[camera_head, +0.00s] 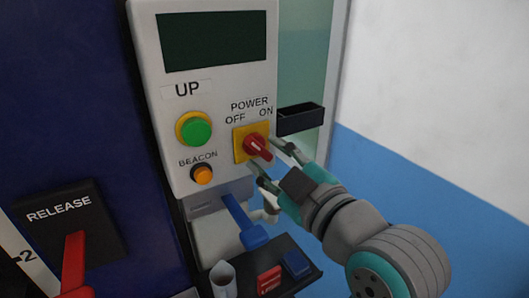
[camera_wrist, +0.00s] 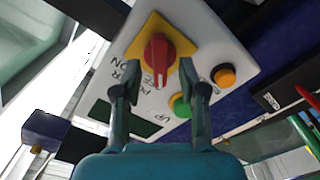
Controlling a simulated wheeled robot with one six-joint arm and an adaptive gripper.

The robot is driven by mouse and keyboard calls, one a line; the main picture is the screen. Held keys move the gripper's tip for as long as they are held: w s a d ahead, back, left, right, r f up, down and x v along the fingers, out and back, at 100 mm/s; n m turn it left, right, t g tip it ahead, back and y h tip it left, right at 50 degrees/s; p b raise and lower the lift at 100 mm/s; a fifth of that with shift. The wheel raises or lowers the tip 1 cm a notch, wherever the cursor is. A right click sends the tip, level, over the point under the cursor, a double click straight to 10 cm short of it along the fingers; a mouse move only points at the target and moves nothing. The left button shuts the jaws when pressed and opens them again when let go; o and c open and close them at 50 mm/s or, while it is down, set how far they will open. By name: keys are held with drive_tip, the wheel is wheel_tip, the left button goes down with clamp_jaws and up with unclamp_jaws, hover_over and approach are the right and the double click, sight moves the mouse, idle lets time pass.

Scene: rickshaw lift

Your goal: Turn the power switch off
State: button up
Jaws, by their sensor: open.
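The red power switch (camera_head: 257,146) sits on a yellow square plate on the white control panel (camera_head: 217,80), under the labels POWER, OFF and ON. Its handle slants to the lower right in the head view; I cannot tell for sure which label it points to. The red knob also shows in the wrist view (camera_wrist: 159,50). My gripper (camera_head: 264,155) is open at the switch, coming from the lower right. In the wrist view the fingers (camera_wrist: 159,70) stand on either side of the knob's line, with gaps visible. Contact is not visible.
A green UP button (camera_head: 196,131) and an orange beacon button (camera_head: 203,174) lie left of the switch. A dark bracket (camera_head: 300,118) is at its right. A blue handle (camera_head: 246,222) and a dark tray with a cup (camera_head: 223,279) are below. A red release lever (camera_head: 74,262) stands lower left.

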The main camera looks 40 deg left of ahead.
drive_tip(key=v, duration=0.9)
drive_tip(key=shift+d, duration=0.35)
drive_tip(key=shift+s, duration=0.15)
drive_tip(key=w+d+f+m+t+h, duration=0.1)
drive_tip(key=d+f+m+t+h, duration=0.2)
drive_tip(key=d+f+m, duration=0.5)
drive_tip(key=d+f+m+t+h, duration=0.25)
drive_tip(key=d+f, duration=0.25)
drive_tip(key=f, duration=0.7)
drive_tip(key=w+d+f+m+t+h, duration=0.1)
drive_tip(key=d+f+m+t+h, duration=0.35)
drive_tip(key=f, duration=0.45)
drive_tip(key=s+d+f+m+g+h, duration=0.1)
drive_tip(key=s+d+f+m+h, duration=0.2)
drive_tip(key=s+d+f, duration=0.35)
drive_tip(key=s+d+f+m+g+h, duration=0.1)
drive_tip(key=s+d+f+m+h, duration=0.25)
drive_tip(key=s+d, duration=0.6)
drive_tip(key=s, duration=1.1)
drive_tip(key=shift+s+a, duration=0.3)
drive_tip(key=shift+s, duration=0.05)
